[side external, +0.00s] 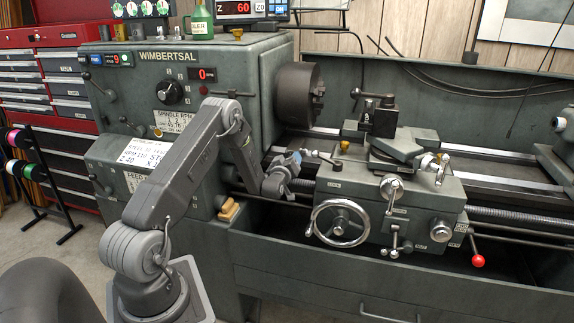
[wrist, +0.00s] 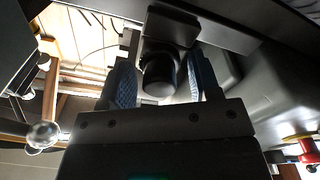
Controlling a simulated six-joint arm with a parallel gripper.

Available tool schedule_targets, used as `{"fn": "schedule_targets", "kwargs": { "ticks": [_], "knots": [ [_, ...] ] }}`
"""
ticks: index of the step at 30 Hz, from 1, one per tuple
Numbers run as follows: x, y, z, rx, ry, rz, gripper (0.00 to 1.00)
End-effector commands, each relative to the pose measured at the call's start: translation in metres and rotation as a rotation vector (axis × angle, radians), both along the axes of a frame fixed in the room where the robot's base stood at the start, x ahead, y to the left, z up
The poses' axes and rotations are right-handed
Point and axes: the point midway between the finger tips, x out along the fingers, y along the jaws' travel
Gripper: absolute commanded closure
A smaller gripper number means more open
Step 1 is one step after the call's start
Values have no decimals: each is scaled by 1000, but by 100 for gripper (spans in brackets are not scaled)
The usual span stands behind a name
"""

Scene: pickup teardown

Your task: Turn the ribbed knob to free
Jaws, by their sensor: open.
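In the wrist view a dark, round knob (wrist: 158,78) projects from a dark block, end toward the camera. Ribs on it are too dark to make out. My gripper (wrist: 163,80) is open, with one blue textured finger pad on each side of the knob. A gap shows on the right side; on the left I cannot tell whether the pad touches. In the side external view my gripper (side external: 292,160) is low beside the left end of the lathe carriage (side external: 350,190), below the chuck. The knob is not distinguishable there.
A lever (side external: 322,158) sticks out by the carriage, close to my gripper. A large handwheel (side external: 341,222) is on the carriage front. The chuck (side external: 297,92) is above and behind. A red-ball lever (side external: 478,260) is at the carriage's right.

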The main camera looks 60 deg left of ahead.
Motion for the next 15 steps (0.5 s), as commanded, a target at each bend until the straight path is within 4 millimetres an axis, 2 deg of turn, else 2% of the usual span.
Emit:
{"fn": "schedule_targets", "kwargs": {
  "ticks": [5, 15],
  "knots": [
    [-12, -12, -1, -2, 2, 0, 43],
    [-64, -64, -5, -2, 4, -1, 43]
  ]
}}
